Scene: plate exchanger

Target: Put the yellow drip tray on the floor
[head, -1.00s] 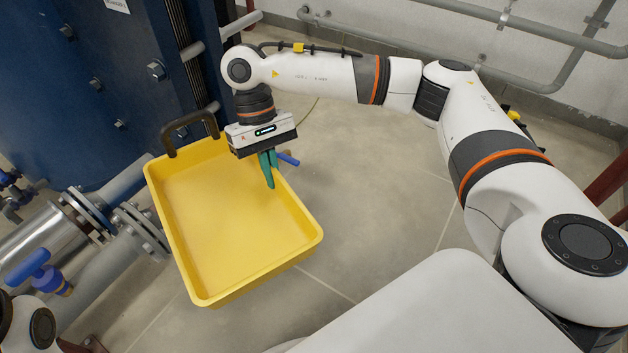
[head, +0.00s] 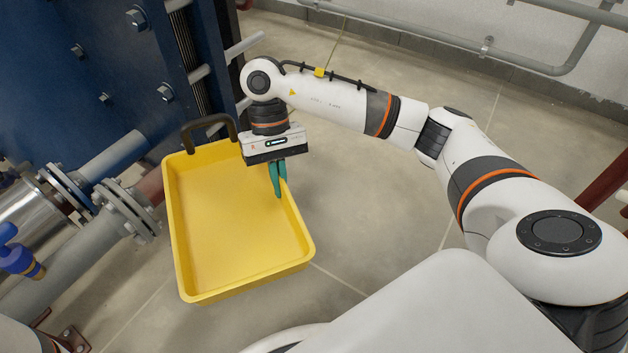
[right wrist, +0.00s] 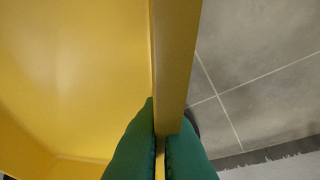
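The yellow drip tray (head: 235,222) is a shallow rectangular pan with a dark handle (head: 208,130) at its far end. It is roughly level, open side up, in the middle left of the head view. My right gripper (head: 277,188) is shut on the rim of its right side. The right wrist view shows the green fingers (right wrist: 161,138) on both sides of the yellow rim (right wrist: 174,60), with the floor (right wrist: 255,75) well below, so the tray appears to hang above it. My left gripper is out of view.
A blue plate exchanger (head: 75,75) stands at the upper left. Flanged pipes (head: 122,208) run close to the tray's left side, and a blue valve handle (head: 18,258) is farther left. Grey tiled floor (head: 365,215) is clear right of the tray. Wall pipes (head: 480,45) run along the back.

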